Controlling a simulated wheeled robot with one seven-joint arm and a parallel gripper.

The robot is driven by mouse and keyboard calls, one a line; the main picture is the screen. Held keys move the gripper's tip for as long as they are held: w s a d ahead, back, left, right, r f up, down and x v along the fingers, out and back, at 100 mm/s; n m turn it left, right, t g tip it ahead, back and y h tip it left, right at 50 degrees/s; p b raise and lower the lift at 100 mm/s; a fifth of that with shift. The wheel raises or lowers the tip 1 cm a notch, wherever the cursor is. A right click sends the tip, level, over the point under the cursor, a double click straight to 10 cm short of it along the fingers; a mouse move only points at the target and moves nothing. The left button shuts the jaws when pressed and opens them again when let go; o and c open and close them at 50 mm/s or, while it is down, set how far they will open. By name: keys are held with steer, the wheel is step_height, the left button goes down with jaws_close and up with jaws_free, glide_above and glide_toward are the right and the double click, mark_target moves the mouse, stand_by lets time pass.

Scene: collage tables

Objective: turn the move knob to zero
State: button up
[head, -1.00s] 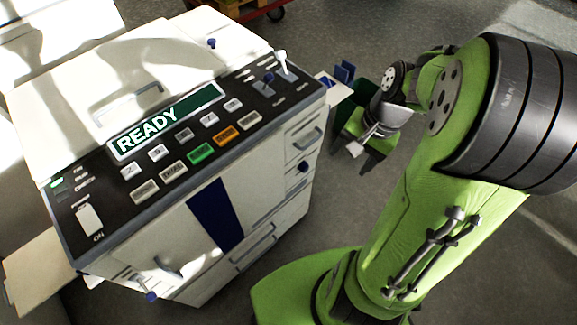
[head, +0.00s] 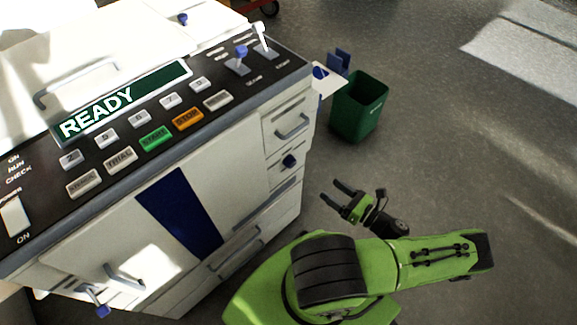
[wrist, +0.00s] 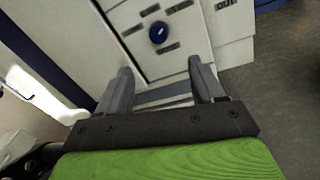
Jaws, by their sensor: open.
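A round blue knob (head: 289,161) sits on the right-hand front of the cream machine (head: 255,195), below a grey handle. In the wrist view the knob (wrist: 158,32) faces me, with a small pale mark on its face and dark label strips around it; the lettering is too small to read. My gripper (head: 335,193) is open and empty, in front of and lower right of the knob, apart from it. In the wrist view the fingers of my gripper (wrist: 160,66) point towards the panel, with the knob beyond the gap between them.
A grey drawer handle (head: 292,127) juts out above the knob. The control panel shows READY on a green display (head: 122,102). A paper-coloured tray (head: 328,80) sticks out at the machine's right, beside a green bin (head: 358,106).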

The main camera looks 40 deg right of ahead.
mark_target(294, 164)
steer(key=w, duration=0.5)
steer(key=w+a+b, duration=0.1)
steer(key=w, duration=0.4)
steer(key=w+a, duration=0.1)
steer(key=w, duration=0.4)
steer(key=shift+a, duration=0.2)
steer(key=shift+s, duration=0.1)
steer(key=shift+c, duration=0.3)
steer(key=c, duration=1)
